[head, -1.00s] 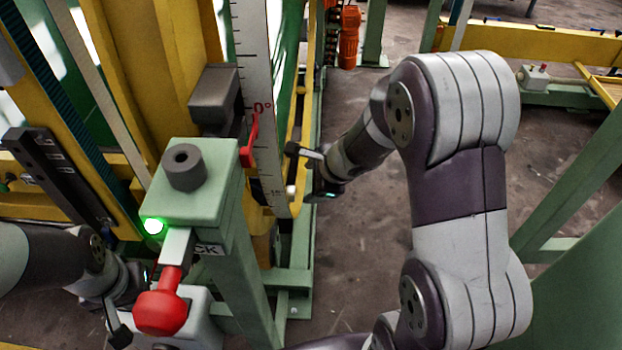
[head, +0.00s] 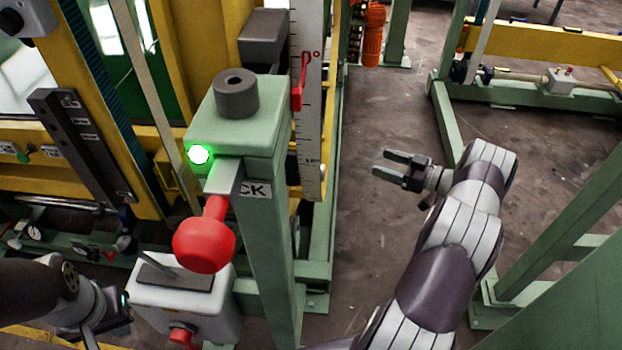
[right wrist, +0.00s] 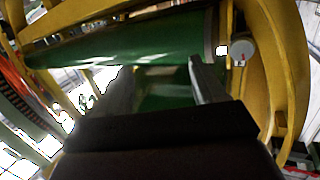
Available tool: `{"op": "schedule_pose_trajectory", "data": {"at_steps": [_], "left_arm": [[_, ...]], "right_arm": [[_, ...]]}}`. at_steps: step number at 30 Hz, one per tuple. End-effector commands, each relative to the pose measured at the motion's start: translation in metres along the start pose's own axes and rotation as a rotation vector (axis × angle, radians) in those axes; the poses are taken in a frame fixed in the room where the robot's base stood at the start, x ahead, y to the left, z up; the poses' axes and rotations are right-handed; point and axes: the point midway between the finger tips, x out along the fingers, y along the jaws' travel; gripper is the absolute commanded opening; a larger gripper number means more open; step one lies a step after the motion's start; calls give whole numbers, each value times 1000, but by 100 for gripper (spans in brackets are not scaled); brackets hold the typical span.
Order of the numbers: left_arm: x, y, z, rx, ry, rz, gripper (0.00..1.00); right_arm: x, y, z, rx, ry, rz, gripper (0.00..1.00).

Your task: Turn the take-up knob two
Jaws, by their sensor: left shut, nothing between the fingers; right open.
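No label I can read marks a take-up knob, so I cannot tell which one is number two. In the head view a small dark knob (head: 125,246) stands at the left among gauges on a green rail. My left gripper (head: 90,341) is shut and empty at the bottom left, below that knob and left of the white box; its tips are partly cut off by the frame. My right gripper (head: 387,168) is open and empty, above bare floor right of the green post. Its fingers also show in the right wrist view (right wrist: 165,82), with a green roller (right wrist: 130,45) beyond them.
A green post (head: 265,240) stands in the middle with a grey cylinder (head: 236,93), a lit green lamp (head: 199,155) and a red ball handle (head: 204,245). A white box (head: 185,300) is beside it. A scale (head: 312,110) with a red pointer (head: 298,85) stands behind.

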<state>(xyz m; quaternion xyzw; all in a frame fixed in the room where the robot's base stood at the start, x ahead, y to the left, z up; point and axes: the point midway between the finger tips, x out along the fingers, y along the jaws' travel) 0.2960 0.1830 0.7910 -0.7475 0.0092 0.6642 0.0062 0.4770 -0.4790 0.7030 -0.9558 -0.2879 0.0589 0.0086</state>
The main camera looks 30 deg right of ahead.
Motion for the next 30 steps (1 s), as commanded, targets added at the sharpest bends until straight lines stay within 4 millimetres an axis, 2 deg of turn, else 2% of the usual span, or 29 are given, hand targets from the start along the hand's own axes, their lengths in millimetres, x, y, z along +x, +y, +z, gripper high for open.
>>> {"op": "schedule_pose_trajectory", "data": {"at_steps": [1,3,6,8,11,18,21,25,30], "left_arm": [[-1,0,0,0,0,0,0],[-1,0,0,0,0,0,0],[-1,0,0,0,0,0,0],[-2,0,0,0,0,0,0],[-3,0,0,0,0,0,0],[-5,0,-1,0,0,0,0],[-5,0,-1,0,0,0,0],[-5,0,-1,0,0,0,0],[-5,0,-1,0,0,0,0]], "right_arm": [[-3,-23,-9,-23,8,-145,70],[-12,-55,-15,-13,21,-322,70],[-19,-78,-24,22,58,-437,70],[-15,-81,-28,32,73,-445,70],[2,-90,-30,36,72,-447,70],[58,-116,-34,35,71,-445,70],[76,-124,-35,33,71,-443,70],[90,-130,-36,34,71,-441,70],[95,-132,-36,33,71,-440,70]]}}
